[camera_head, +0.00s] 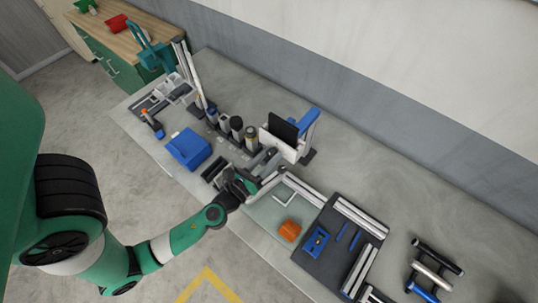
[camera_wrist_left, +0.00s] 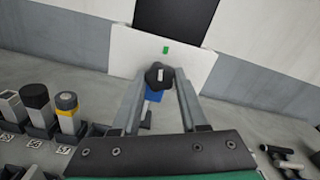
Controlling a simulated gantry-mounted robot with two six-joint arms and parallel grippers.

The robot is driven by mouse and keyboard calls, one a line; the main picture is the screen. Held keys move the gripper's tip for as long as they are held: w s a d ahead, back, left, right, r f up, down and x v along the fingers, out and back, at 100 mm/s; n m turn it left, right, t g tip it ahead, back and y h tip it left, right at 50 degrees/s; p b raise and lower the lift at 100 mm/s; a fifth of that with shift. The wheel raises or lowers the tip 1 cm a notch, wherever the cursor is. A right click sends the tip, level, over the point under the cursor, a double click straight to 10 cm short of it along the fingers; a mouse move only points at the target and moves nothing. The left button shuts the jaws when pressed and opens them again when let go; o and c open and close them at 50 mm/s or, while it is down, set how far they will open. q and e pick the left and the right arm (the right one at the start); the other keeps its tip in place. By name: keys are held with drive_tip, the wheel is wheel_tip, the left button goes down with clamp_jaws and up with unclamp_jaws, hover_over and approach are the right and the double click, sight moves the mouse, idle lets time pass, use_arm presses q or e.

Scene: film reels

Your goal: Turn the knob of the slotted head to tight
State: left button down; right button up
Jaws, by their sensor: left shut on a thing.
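A black knob (camera_wrist_left: 158,76) with a pale bar on its face sits between the fingertips of my left gripper (camera_wrist_left: 160,82) in the left wrist view. The gripper is shut on it. A blue part (camera_wrist_left: 153,95) shows just below the knob. Behind them stands a white panel (camera_wrist_left: 120,53) with a small green mark and a dark plate above. In the head view my left gripper (camera_head: 262,166) is low in front of the white stand (camera_head: 290,150), and hides the knob there. I cannot read any tight marking. My right gripper is out of view.
Several dark and metal cylinders (camera_head: 236,126) stand left of the stand in the head view. A blue box (camera_head: 188,148) lies further left. An orange block (camera_head: 290,230) and a dark mat (camera_head: 330,262) with blue parts lie right.

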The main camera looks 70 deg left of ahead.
use_arm(q)
drive_tip(key=shift+m, duration=0.9)
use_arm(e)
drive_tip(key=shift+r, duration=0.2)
use_arm(q)
drive_tip(key=shift+c, duration=2.2)
unclamp_jaws()
